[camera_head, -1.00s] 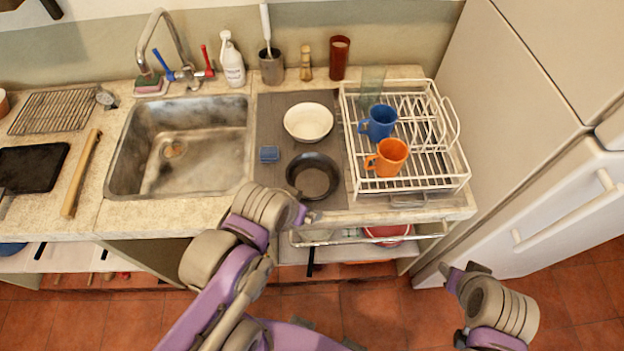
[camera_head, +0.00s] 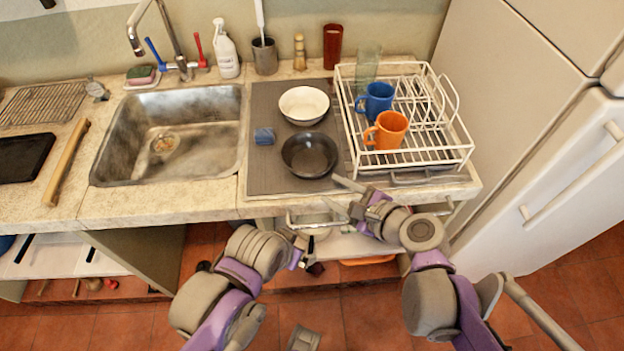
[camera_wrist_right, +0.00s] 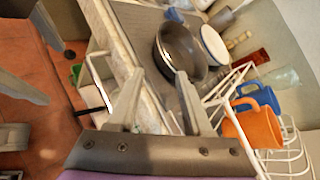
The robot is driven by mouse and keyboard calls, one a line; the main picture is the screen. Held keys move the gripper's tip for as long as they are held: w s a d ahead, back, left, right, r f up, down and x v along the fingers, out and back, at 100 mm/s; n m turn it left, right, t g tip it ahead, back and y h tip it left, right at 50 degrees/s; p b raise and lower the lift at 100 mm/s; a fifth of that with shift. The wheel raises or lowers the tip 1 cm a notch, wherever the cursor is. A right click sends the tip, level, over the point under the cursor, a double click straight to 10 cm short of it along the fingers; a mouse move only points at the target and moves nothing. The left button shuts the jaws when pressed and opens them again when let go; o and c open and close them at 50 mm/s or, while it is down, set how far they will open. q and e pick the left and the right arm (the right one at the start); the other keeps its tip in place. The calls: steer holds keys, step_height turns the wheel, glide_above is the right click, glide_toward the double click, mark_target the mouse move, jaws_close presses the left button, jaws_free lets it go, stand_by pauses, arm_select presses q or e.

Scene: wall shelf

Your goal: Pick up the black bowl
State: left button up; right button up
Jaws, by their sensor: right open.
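The black bowl (camera_head: 310,155) stands upright and empty on the grey mat, just in front of the white bowl (camera_head: 304,104). My right gripper (camera_head: 341,197) is open and empty at the counter's front edge, in front of the bowl and slightly right of it. In the right wrist view, the black bowl (camera_wrist_right: 181,50) lies beyond the open fingertips (camera_wrist_right: 158,88), apart from them. My left gripper (camera_head: 306,260) is low in front of the counter, away from the bowl; its jaw state is unclear.
A white dish rack (camera_head: 345,127) with an orange mug (camera_head: 387,131) and a blue mug (camera_head: 376,99) stands close right of the bowl. A blue sponge (camera_head: 264,136) lies left of it. The sink (camera_head: 170,140) is farther left. The mat (camera_head: 275,178) is bare in front.

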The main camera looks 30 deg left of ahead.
mark_target(307, 174)
steer(key=w+a, duration=0.1)
steer(key=a, duration=0.1)
steer(key=a+f+m, duration=0.1)
steer(key=a, duration=0.2)
steer(key=w+a+m+y, duration=0.1)
steer(key=a, duration=0.1)
steer(key=shift+w+a+f+b, duration=0.15)
steer(key=shift+w+f+b, duration=0.15)
steer(key=shift+f, duration=0.1)
steer(key=shift+s+x, duration=0.15)
steer(key=shift+x, duration=1.25)
steer(key=shift+s+x, duration=0.1)
steer(key=shift+x, duration=1.3)
jaws_close()
